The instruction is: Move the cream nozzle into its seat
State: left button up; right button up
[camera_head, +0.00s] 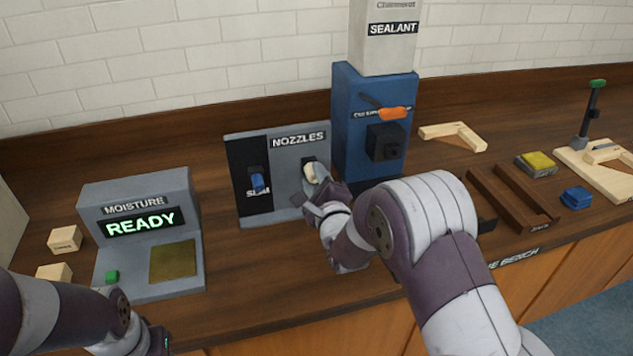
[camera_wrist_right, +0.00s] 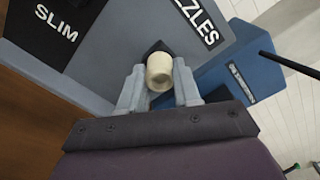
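The cream nozzle (camera_head: 309,171) is at the right half of the grey NOZZLES board (camera_head: 287,163), in front of a dark square opening. In the right wrist view the nozzle (camera_wrist_right: 159,72) lies between the fingertips of my right gripper (camera_wrist_right: 160,85), which close in on both its sides. In the head view my right gripper (camera_head: 310,186) is at the board's face. A black block with a dark opening (camera_head: 385,142) sits on the front of the blue SEALANT dispenser (camera_head: 350,125). My left gripper (camera_head: 158,342) shows only partly at the bottom left; its fingers are unclear.
A blue nozzle (camera_head: 257,182) sits in the board's dark SLIM half. The grey MOISTURE device (camera_head: 125,205) reads READY, with small wooden blocks (camera_head: 64,240) beside it. A brown wooden channel (camera_head: 505,198) and a light wooden corner piece (camera_head: 455,135) lie to the right.

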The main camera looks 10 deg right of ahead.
jog(key=o, duration=0.4)
jog(key=s, duration=0.6)
jog(key=s+b, duration=0.1)
jog(key=s, duration=0.5)
jog(key=shift+s+d+b, duration=0.2)
jog(key=shift+s+b, duration=0.1)
jog(key=shift+s, duration=0.05)
